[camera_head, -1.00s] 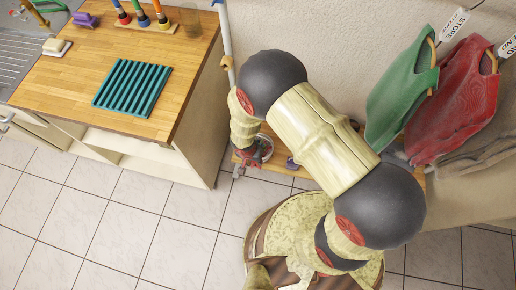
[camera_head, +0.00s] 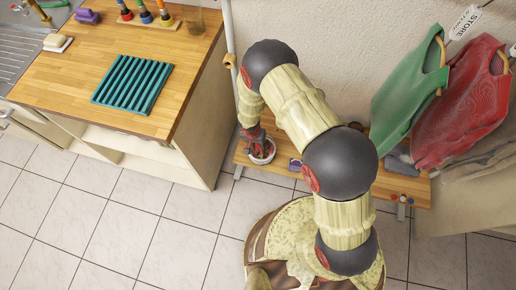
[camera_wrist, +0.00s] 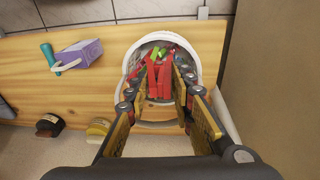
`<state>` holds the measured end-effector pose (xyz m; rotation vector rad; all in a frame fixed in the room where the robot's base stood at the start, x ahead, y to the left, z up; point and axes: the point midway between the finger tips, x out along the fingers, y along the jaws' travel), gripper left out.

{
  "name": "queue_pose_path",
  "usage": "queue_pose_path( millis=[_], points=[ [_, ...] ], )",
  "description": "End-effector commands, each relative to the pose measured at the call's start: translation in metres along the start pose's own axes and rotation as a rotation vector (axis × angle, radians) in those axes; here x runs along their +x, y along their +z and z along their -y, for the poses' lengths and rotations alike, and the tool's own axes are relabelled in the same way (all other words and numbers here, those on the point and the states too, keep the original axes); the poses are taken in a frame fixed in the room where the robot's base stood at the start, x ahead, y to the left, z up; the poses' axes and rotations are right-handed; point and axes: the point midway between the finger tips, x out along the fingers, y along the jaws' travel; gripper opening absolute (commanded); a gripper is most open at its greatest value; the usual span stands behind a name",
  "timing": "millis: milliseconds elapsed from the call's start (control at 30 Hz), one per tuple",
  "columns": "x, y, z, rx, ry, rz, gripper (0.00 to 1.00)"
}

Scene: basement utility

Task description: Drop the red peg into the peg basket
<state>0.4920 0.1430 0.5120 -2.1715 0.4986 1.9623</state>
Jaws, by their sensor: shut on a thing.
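The peg basket is a round white basket (camera_wrist: 196,54) near the top middle of the wrist view, on a wooden bench. In the head view the basket (camera_head: 270,157) shows just below my gripper. Green and red pieces show inside its rim. My gripper (camera_wrist: 160,92) is over the basket's near side, fingers pointing in at its opening. It is shut on the red peg (camera_wrist: 152,76), which shows between and beyond the fingertips. Other red pieces lie close by, so the peg's outline is hard to separate. I cannot tell whether the peg touches the basket.
The bench (camera_head: 288,160) also bears a purple block with a teal-handled tool (camera_wrist: 78,57) left of the basket. A tan panel (camera_wrist: 280,90) stands close on the right. A counter (camera_head: 60,85) with a teal ribbed mat (camera_head: 132,84) is at left. Green and red garments (camera_head: 462,105) hang at right.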

Motion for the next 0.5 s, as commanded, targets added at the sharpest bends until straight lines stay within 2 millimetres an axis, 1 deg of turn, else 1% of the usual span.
queue_pose_path(
  millis=[67,200,267,500],
  points=[
    [0.006,-0.003,0.001,0.001,0.0,0.0,0.11],
    [0.029,0.0,0.003,-0.001,0.001,0.001,0.11],
    [0.035,0.001,0.004,0.0,0.0,0.001,0.11],
    [0.035,0.0,0.004,0.0,-0.001,0.0,0.11]
  ],
)
